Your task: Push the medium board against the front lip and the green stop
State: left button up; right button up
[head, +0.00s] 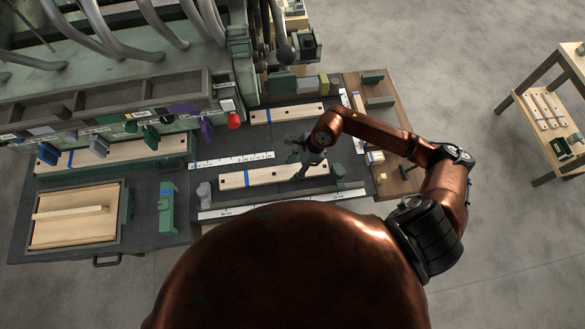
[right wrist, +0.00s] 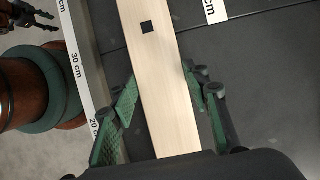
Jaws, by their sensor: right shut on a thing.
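The medium board (head: 262,178), pale wood with a blue band near its left end, lies on the dark bench top. It also shows in the right wrist view (right wrist: 160,60), with a black square on its face. My right gripper (head: 305,165) is shut on the board toward its right end. In the right wrist view its green-padded fingers (right wrist: 158,90) stand on both long edges. The front lip (head: 285,202) runs along the near side with a ruler; a dark gap separates it from the board. A small grey-green block (head: 338,172), perhaps the green stop, is off the board's right end.
Another blue-banded board (head: 288,113) lies farther back. A framed wooden panel (head: 75,216) and a green block (head: 167,208) are at left. A wooden side table (head: 545,110) stands far right.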

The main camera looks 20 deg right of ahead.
jog(key=shift+s+d, duration=0.15)
jog(key=shift+d, duration=0.45)
jog(key=o, duration=1.4)
notch_tip(320, 180, up, 9)
jog(key=p, duration=0.4)
jog(key=shift+p, duration=0.35)
